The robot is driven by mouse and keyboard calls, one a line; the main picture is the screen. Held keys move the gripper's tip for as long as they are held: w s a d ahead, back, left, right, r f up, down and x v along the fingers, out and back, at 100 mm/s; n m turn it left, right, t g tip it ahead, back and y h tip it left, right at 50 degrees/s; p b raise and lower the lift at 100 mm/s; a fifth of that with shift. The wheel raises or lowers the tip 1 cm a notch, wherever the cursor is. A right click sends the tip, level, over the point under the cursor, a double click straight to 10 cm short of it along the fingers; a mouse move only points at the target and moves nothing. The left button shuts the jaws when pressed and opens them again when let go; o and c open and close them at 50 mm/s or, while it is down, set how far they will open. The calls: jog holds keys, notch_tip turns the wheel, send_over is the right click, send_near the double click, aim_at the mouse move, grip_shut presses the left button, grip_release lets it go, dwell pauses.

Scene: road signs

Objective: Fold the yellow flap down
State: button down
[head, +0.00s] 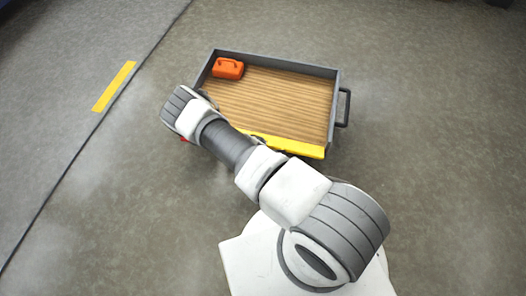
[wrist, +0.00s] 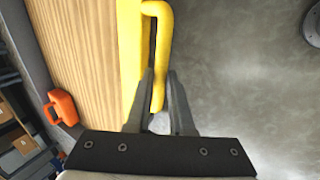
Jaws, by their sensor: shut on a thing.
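The yellow flap (head: 303,148) forms the near side of a wood-floored cart (head: 275,108). In the head view my arm crosses in front of it and hides its left part and my gripper. In the wrist view the flap (wrist: 130,55) runs along the edge of the wooden floor. A yellow handle (wrist: 164,40) stands out from the flap. My gripper (wrist: 160,85) has its fingers on either side of the handle's lower part and is shut on it. The flap's exact angle is hard to tell.
Grey walls and a grey side handle (head: 344,107) bound the cart. Open floor lies around it, with a yellow strip (head: 114,87) at left. Shelves with boxes (wrist: 18,140) show in the wrist view.

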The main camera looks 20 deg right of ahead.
jog(key=shift+s+a+f+g, duration=0.2)
jog(key=shift+s+f, duration=0.1)
jog(key=shift+s, duration=0.2)
jog(key=shift+s+a+f+g, duration=0.15)
jog(key=shift+s+f, duration=0.15)
jog(key=shift+s, duration=0.2)
jog(key=c, duration=0.8)
grip_release()
jog(key=shift+w, duration=0.1)
jog(key=p+v, duration=0.7)
jog(key=v, duration=1)
jog(key=shift+r, duration=0.3)
